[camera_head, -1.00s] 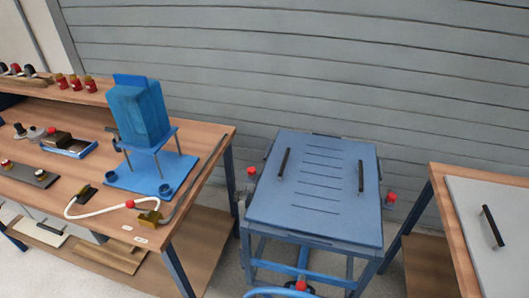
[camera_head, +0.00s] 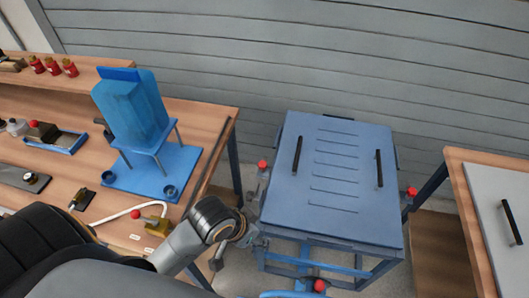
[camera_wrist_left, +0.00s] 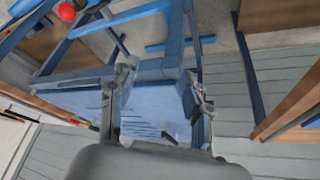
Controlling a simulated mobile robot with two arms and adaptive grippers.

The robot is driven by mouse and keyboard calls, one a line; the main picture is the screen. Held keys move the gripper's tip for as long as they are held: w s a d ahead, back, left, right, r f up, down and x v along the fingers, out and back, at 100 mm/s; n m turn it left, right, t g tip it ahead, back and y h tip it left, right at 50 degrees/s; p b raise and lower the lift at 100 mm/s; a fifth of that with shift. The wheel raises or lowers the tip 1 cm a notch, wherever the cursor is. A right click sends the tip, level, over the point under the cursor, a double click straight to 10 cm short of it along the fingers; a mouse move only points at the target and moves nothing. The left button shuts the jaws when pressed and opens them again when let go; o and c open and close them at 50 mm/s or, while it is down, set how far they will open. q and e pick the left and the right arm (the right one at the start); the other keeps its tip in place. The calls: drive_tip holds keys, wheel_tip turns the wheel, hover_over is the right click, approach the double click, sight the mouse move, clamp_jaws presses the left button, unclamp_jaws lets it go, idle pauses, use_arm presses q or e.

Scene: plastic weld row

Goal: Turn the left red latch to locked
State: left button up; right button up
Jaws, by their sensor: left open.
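The left red latch (camera_head: 262,165) is a red knob on a grey fitting at the left side of the blue slotted panel (camera_head: 335,215). The knob shows above the fitting. A second red knob (camera_head: 411,192) is on the panel's right side. My left gripper (camera_head: 241,250) is in front of the panel's left corner, below and apart from the left latch. In the left wrist view its two fingers (camera_wrist_left: 160,88) are spread and empty, with blue frame between and beyond them. A red knob (camera_wrist_left: 66,11) shows there at the upper left; I cannot tell which one. My right gripper is out of view.
Two black handles stand on the panel, which rests on a blue frame (camera_head: 290,252). A wooden bench (camera_head: 215,118) at the left holds a blue stand (camera_head: 155,172) and a white hose. A bench with a grey board (camera_head: 490,205) is at the right. A third red knob (camera_head: 320,285) is low in front.

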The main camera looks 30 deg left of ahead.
use_arm(q)
drive_tip(key=w+r, duration=0.1)
drive_tip(key=w+d+r+m, duration=0.1)
drive_tip(key=w+m+h, duration=0.1)
drive_tip(key=w, duration=0.1)
drive_tip(key=shift+w+d+r, duration=0.1)
drive_tip(key=shift+d+r, duration=0.05)
drive_tip(key=shift+r, duration=0.25)
drive_tip(key=shift+m, duration=0.5)
drive_tip(key=w+r, duration=0.1)
drive_tip(key=w, duration=0.1)
drive_tip(key=w+a+r, duration=0.1)
drive_tip(key=shift+w+a+r, duration=0.1)
drive_tip(key=shift+w+a, duration=0.1)
drive_tip(key=shift+w, duration=0.15)
drive_tip(key=w+a+r, duration=0.3)
drive_tip(key=w+a, duration=0.1)
drive_tip(key=n, duration=0.1)
approach(262, 164)
drive_tip(key=shift+g+y, duration=0.3)
drive_tip(key=x, duration=0.4)
drive_tip(key=p+x, duration=0.1)
drive_tip(key=x, duration=0.3)
drive_tip(key=shift+w+d+r, duration=0.1)
drive_tip(key=shift+w+d, duration=0.1)
drive_tip(key=shift+d, duration=0.05)
clamp_jaws()
